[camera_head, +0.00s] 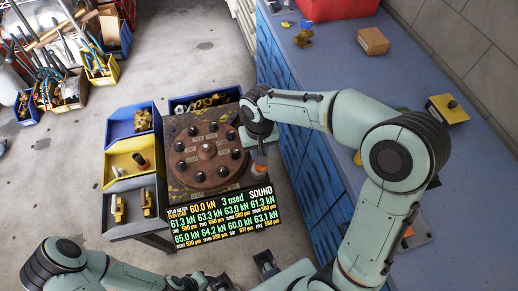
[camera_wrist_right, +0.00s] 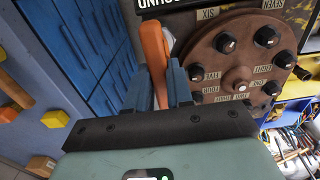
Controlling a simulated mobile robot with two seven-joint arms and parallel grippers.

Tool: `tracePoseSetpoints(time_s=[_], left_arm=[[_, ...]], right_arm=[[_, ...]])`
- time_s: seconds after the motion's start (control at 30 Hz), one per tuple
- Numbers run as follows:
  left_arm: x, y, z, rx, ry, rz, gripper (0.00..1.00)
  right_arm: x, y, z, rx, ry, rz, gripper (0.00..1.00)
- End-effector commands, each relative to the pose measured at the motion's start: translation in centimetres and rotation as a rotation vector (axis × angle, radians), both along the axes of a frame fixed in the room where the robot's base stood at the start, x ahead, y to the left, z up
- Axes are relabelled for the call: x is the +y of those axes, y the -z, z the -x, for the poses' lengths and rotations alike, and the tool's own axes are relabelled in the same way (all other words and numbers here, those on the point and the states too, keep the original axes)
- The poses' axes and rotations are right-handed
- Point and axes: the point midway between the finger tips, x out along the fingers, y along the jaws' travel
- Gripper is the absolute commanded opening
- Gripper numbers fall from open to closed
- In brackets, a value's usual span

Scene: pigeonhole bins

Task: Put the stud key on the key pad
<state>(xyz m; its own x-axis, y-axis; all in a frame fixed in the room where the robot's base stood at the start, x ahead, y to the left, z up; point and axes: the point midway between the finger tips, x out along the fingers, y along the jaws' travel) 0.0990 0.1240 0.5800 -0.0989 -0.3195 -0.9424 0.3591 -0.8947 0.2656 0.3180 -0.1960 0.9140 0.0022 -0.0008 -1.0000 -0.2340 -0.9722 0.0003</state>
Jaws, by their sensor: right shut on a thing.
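My right gripper (camera_head: 259,150) is beside the right edge of the round brown stud plate (camera_head: 208,150). In the right wrist view its two blue fingers (camera_wrist_right: 158,88) are shut on an orange-handled tool (camera_wrist_right: 153,48), which looks like the stud key. The tool's orange part also shows below the gripper in the head view (camera_head: 261,160); its working end is hidden. A dark flat pad (camera_head: 418,237) with an orange mark lies on the blue bench, partly behind my right arm; I cannot tell whether it is the key pad.
A readout board (camera_head: 223,216) stands before the plate. Blue (camera_head: 120,128), yellow (camera_head: 117,175) and grey (camera_head: 113,222) bins with parts are at its left. The blue bench (camera_head: 345,80) holds a cardboard box (camera_head: 373,41) and a yellow block (camera_head: 440,108).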

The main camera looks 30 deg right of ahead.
Motion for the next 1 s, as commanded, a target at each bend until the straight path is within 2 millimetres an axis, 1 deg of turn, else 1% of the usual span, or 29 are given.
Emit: tracePoseSetpoints(time_s=[0.57,0.6,0.63,0.67,0.9,1.0], left_arm=[[0.01,0.64,0.26,0.003,0.0,0.0,0.43],[0.01,0.59,0.24,0.002,0.0,0.0,0.43],[0.01,0.58,0.24,0.002,0.0,0.0,0.43],[0.0,0.58,0.24,0.002,0.0,0.0,0.43],[0.0,0.57,0.23,0.002,0.0,0.0,0.43],[0.0,0.53,0.21,0.002,0.0,0.0,0.43]], right_arm=[[0.01,0.81,0.0,-0.001,0.0,0.0,0.0],[0.01,0.75,-0.01,-0.001,0.0,0.0,0.34],[0.02,0.74,-0.02,-0.001,0.0,0.0,0.44],[0.01,0.74,-0.01,-0.001,0.0,0.0,0.51],[0.0,0.8,0.04,0.001,0.0,0.001,0.51],[0.0,0.5,0.01,0.0,0.0,0.0,0.51]])
